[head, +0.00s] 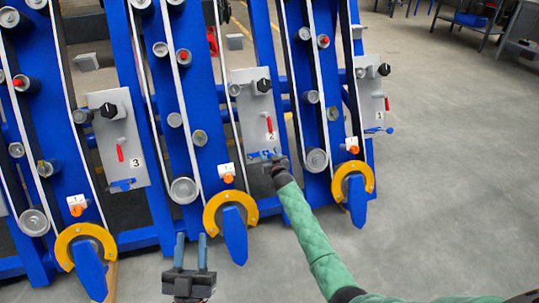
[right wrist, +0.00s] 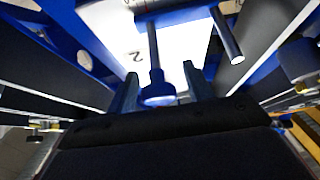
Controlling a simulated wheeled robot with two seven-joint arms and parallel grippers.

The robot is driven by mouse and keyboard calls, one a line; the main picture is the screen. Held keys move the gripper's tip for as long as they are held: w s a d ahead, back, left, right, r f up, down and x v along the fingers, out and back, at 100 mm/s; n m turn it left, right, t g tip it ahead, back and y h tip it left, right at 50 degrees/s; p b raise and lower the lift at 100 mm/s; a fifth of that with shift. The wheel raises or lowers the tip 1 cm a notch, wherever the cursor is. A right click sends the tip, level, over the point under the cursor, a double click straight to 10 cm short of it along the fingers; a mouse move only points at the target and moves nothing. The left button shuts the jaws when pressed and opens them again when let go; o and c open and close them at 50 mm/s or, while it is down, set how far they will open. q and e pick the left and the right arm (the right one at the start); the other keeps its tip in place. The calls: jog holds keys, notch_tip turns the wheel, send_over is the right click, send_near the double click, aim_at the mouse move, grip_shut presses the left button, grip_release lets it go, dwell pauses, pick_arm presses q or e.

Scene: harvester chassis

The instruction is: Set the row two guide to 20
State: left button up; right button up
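The row two panel (head: 248,108) is a light grey plate marked 2, with a black knob (head: 263,85), a red lever (head: 269,124) and a blue part (head: 262,154) at its lower edge. My right gripper (head: 272,160) is at that lower edge and partly hides the blue part. In the right wrist view its fingers are apart, with a blue-ended grey rod (right wrist: 157,92) between them; I cannot tell whether they touch it. No scale or number 20 is readable. My left gripper (head: 190,250) is open and empty, low in the head view, away from the panels.
Similar panels marked 3 (head: 125,155) and 1 (head: 372,108) stand on either side. Blue beams with rollers and yellow rings (head: 231,205) stick out below. A second grey rod (right wrist: 228,38) is close by in the wrist view. The floor (head: 450,180) at the right is clear.

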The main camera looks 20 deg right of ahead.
jog(key=shift+s, duration=0.1)
jog(key=shift+s, duration=0.2)
pick_arm(q)
notch_tip(320, 180, down, 13)
jog(key=w+d+g+y+p, duration=0.1)
jog(key=g, duration=0.3)
jog(key=shift+w+f+g, duration=0.2)
jog(key=shift+w+g, duration=0.15)
jog(key=shift+g, duration=0.05)
pick_arm(e)
jog(key=s, duration=0.7)
pick_arm(q)
jog(key=shift+d, duration=0.1)
pick_arm(e)
jog(key=shift+d, duration=0.1)
